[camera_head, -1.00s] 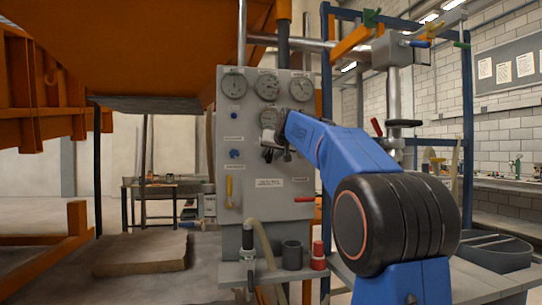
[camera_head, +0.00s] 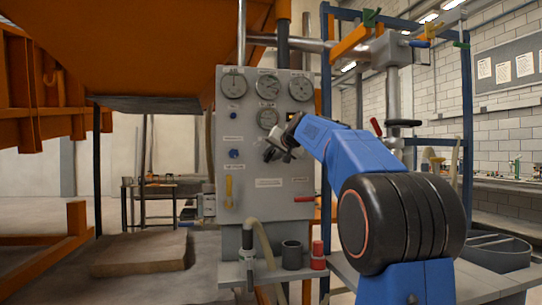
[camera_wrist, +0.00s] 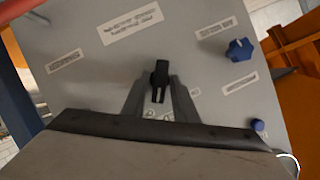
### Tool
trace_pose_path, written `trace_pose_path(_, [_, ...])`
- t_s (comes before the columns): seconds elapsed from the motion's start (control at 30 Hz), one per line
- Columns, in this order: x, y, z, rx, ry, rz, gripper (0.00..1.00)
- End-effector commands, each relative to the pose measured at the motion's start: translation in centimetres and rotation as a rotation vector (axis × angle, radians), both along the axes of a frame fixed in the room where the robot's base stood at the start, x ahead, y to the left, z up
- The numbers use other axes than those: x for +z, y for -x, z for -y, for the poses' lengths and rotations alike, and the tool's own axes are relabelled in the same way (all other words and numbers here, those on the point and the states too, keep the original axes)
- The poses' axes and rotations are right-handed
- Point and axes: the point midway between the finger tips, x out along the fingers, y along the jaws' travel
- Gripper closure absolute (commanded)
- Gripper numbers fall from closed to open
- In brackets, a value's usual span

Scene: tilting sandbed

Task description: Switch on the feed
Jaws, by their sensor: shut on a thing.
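The grey control panel (camera_head: 268,202) stands upright in front of me; it also fills most of the wrist view (camera_wrist: 90,85). A small black switch knob (camera_wrist: 160,73) sticks out of the panel in the wrist view, with pale labels around it. My gripper (camera_wrist: 160,90) is shut on this knob, a finger on either side. In the head view my gripper (camera_head: 274,150) is at the panel's middle, below the dials, and hides the knob. The lettering on the labels is too small to read, so I cannot tell which one names the feed.
A blue knob (camera_head: 235,154), a yellow lever (camera_head: 229,186) and a red-handled lever (camera_head: 304,199) are on the panel. Several round dials (camera_head: 267,86) sit above. A grey cup (camera_head: 291,254) and a red container (camera_head: 318,256) stand on the shelf below.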

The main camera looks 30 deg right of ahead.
Motion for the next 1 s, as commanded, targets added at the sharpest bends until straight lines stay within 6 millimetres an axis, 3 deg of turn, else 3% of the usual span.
trace_pose_path(0.47, [-0.2,0.0,0.1,0.0,-0.065,0.016,0.96])
trace_pose_path(0.5, [-0.2,0.0,0.1,0.0,-0.065,0.016,0.69])
trace_pose_path(0.53, [-0.2,0.0,0.1,0.0,-0.065,0.016,0.66])
trace_pose_path(0.83, [-0.1,0.1,0.1,0.0,-0.063,0.017,0.66])
trace_pose_path(1.0, [0.5,1.4,0.0,-0.001,-0.062,0.02,0.66])
